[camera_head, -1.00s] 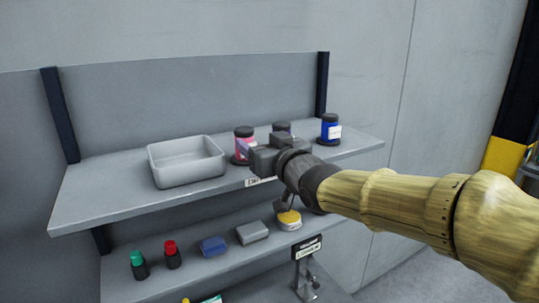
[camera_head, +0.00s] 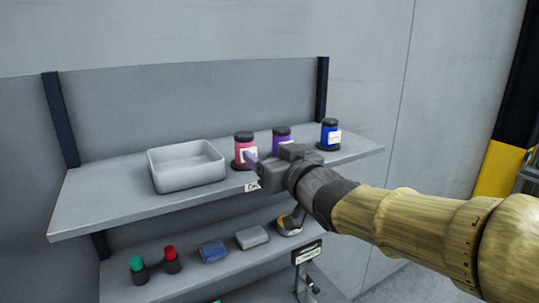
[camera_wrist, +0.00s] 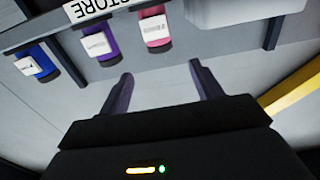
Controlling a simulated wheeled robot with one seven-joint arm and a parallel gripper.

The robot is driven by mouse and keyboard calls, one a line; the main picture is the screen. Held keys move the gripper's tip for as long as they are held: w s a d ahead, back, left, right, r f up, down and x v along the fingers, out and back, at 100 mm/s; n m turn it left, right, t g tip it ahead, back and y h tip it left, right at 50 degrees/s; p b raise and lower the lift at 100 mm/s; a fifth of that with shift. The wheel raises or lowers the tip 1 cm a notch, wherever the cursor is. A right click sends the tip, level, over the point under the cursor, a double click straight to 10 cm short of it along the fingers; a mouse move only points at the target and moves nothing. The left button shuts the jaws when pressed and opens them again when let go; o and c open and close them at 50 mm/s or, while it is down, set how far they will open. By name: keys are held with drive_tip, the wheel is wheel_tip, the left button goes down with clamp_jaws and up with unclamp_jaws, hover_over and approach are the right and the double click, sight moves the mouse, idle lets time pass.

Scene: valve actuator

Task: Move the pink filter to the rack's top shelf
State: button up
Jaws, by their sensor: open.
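The pink filter (camera_head: 244,150), a pink jar with a dark cap and a white label, stands upright on the rack's top shelf (camera_head: 110,201), just right of a grey bin. It also shows in the wrist view (camera_wrist: 155,28), upside down. My gripper (camera_head: 254,162) is in front of the top shelf near the pink filter. In the wrist view its two fingers (camera_wrist: 158,80) are spread apart with nothing between them. The pink filter is beyond the fingertips, and a gap shows between them.
A purple jar (camera_head: 282,140) and a blue jar (camera_head: 330,134) stand right of the pink filter. The grey bin (camera_head: 187,163) is at its left.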

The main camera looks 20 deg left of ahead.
idle(0.3)
drive_tip(key=w+d+f+m+g+h, duration=0.1)
drive_tip(key=w+d+f+m+h, duration=0.15)
drive_tip(key=d+f+h, duration=0.5)
drive_tip(key=w+d+f+m+h, duration=0.1)
drive_tip(key=d+f+m+h, duration=0.15)
drive_tip(key=d+f, duration=0.9)
drive_tip(key=s+d+f+m+g+h, duration=0.4)
drive_tip(key=s+d+f+g, duration=0.3)
drive_tip(key=s+d+f, duration=0.9)
drive_tip(key=shift+s+d+m+g, duration=0.25)
drive_tip(key=shift+d+m+g, duration=0.25)
drive_tip(key=shift+d, duration=0.5)
drive_tip(key=s+b+x, duration=0.2)
drive_tip(key=b+x, duration=1)
drive_tip(key=shift+s+f+b, duration=0.2)
drive_tip(key=shift+f+b, duration=0.1)
drive_tip(key=shift+f, duration=0.1)
